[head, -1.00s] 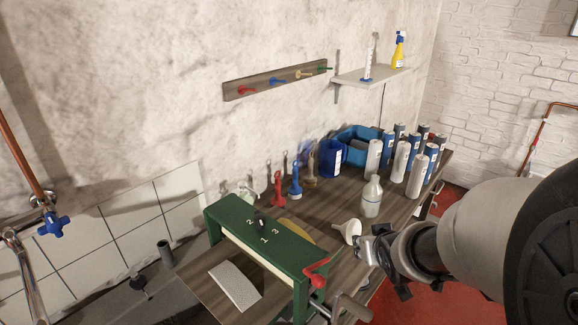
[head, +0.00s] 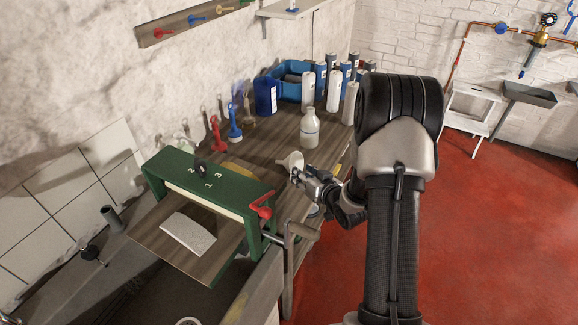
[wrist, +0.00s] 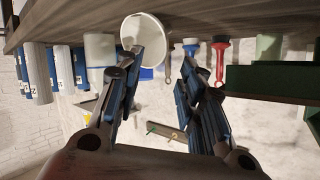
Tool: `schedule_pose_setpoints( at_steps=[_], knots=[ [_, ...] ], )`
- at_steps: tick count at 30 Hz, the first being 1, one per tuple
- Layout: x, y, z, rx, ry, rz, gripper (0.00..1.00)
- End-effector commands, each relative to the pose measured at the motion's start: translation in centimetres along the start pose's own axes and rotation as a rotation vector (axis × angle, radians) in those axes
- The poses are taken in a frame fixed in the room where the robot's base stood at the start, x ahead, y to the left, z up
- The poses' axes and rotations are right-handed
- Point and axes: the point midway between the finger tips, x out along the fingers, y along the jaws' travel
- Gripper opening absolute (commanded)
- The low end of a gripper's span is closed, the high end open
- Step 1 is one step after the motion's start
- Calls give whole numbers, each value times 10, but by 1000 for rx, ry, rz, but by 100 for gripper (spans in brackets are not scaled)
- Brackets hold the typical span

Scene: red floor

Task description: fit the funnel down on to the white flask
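The white funnel (head: 292,160) lies on its side near the bench's right edge. In the wrist view, which is upside down, its round rim (wrist: 143,32) faces me, partly covered by a fingertip. The white flask (head: 310,128) stands upright on the bench behind the funnel. It appears to be the pale bottle left of the funnel in the wrist view (wrist: 99,48). My gripper (head: 304,176) is just in front of the funnel. In the wrist view its fingers (wrist: 163,62) are apart with an empty gap; the funnel is by the left fingertip. Contact cannot be told.
A green press-like frame (head: 205,178) with a red lever (head: 262,206) stands left of my gripper. Several cartridges (head: 308,90), a blue container (head: 266,95) and a blue crate (head: 287,80) stand behind the flask. Red and blue brushes (head: 215,134) line the wall. The red floor at right is open.

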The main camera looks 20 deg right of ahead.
Motion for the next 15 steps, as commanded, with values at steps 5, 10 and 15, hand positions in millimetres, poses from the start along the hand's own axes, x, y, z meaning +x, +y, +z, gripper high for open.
schedule_pose_setpoints(
  at_steps=[5, 10, 15],
  knots=[
    [36, 0, 2, -2, 0, -1, 36],
    [50, 0, 1, -1, -1, 0, 36],
    [65, 0, 5, -1, -1, -1, 36]
  ],
)
